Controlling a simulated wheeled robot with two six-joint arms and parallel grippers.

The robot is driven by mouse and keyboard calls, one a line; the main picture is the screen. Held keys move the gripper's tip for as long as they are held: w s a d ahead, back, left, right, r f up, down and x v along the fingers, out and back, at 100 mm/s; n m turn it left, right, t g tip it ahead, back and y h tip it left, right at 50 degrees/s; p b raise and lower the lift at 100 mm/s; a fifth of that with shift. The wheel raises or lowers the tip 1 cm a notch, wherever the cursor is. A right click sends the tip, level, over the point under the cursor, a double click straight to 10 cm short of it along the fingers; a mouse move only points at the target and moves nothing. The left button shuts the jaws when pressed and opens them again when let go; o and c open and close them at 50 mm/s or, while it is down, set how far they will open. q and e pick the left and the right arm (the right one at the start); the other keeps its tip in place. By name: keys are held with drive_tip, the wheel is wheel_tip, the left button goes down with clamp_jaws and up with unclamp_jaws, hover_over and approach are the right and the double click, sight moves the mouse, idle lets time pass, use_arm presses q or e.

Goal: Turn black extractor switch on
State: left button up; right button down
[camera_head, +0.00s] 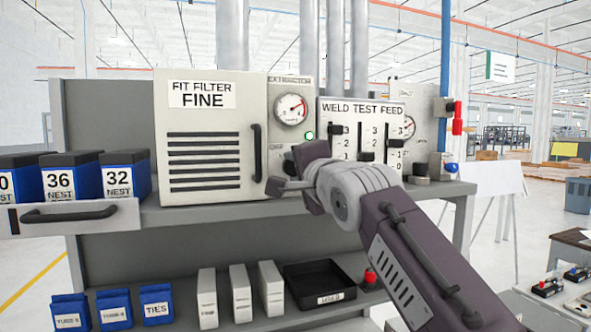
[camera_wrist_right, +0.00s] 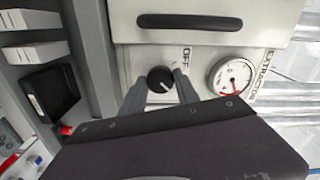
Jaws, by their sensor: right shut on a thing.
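The black extractor switch (camera_wrist_right: 161,79) is a round knob with a pale line on its face, beside an OFF label (camera_wrist_right: 187,58) in the right wrist view. My right gripper (camera_wrist_right: 161,90) is shut on it, with one finger on each side. In the head view my right gripper (camera_head: 279,174) is at the panel below the extraction gauge (camera_head: 291,108), and it hides the knob. My left gripper is not in view.
A filter box (camera_head: 205,180) with a black handle (camera_head: 257,153) is left of the gripper. The weld test feed panel (camera_head: 361,110) with black sliders is close on the right. A black tray (camera_head: 318,278) and white boxes (camera_head: 238,290) sit on the shelf below.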

drive_tip(key=shift+f, duration=0.3)
drive_tip(key=c, duration=0.9)
unclamp_jaws()
drive_tip(key=shift+s+d+r, duration=0.1)
drive_tip(key=shift+s+r, duration=0.05)
drive_tip(key=shift+r, duration=0.05)
drive_tip(key=b+v, duration=0.4)
drive_tip(key=v, duration=0.5)
